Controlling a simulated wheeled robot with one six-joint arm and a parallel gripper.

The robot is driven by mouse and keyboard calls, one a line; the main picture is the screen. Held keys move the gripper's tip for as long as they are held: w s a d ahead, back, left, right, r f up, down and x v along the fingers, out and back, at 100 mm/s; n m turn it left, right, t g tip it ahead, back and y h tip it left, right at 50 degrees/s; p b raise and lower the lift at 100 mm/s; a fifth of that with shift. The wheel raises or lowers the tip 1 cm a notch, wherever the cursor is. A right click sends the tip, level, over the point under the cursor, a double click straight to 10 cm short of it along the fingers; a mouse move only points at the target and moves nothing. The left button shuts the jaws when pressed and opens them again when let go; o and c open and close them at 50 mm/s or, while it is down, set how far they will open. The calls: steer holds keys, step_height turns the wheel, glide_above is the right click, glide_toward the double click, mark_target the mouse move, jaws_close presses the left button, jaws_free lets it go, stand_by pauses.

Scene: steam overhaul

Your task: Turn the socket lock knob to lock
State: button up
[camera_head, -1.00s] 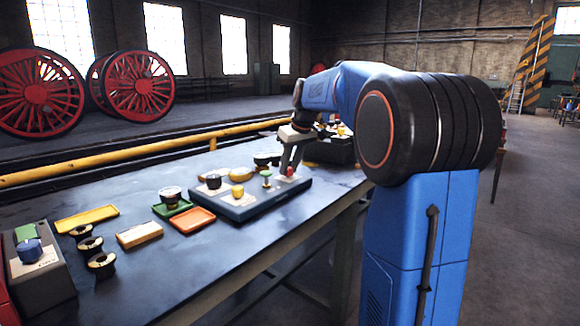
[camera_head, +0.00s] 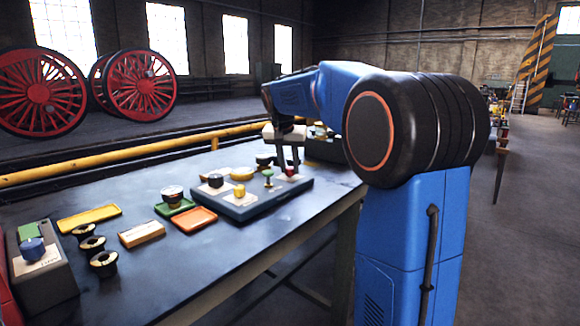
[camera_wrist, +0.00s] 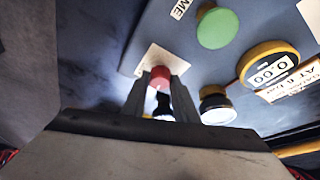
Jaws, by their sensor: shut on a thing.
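A red knob (camera_head: 291,171) stands at the right end of a low blue-grey panel (camera_head: 268,206) on the workbench. My gripper (camera_head: 288,163) reaches down over it with both fingers upright. In the wrist view the red knob (camera_wrist: 160,76) lies between the fingertips of my gripper (camera_wrist: 160,84), which is shut on it. A pale plate (camera_wrist: 153,58) lies under the knob. No label naming the socket lock is readable, and the knob's turn angle cannot be told.
A green mushroom-shaped knob (camera_head: 267,173) and a yellow knob (camera_head: 238,190) stand on the same panel, left of my gripper. An orange tray (camera_head: 194,220) and several black cups lie farther left. A round gauge (camera_wrist: 268,64) sits close by in the wrist view.

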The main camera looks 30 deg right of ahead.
steer(key=shift+m+g, duration=0.5)
steer(key=shift+m, duration=0.8)
steer(key=shift+w+m+h, duration=0.1)
steer(key=shift+m+h, duration=0.2)
steer(key=shift+a, duration=0.1)
steer(key=o, duration=1.1)
steer(key=shift+c, duration=0.2)
steer(key=v, duration=1.7)
steer(key=shift+r, duration=0.2)
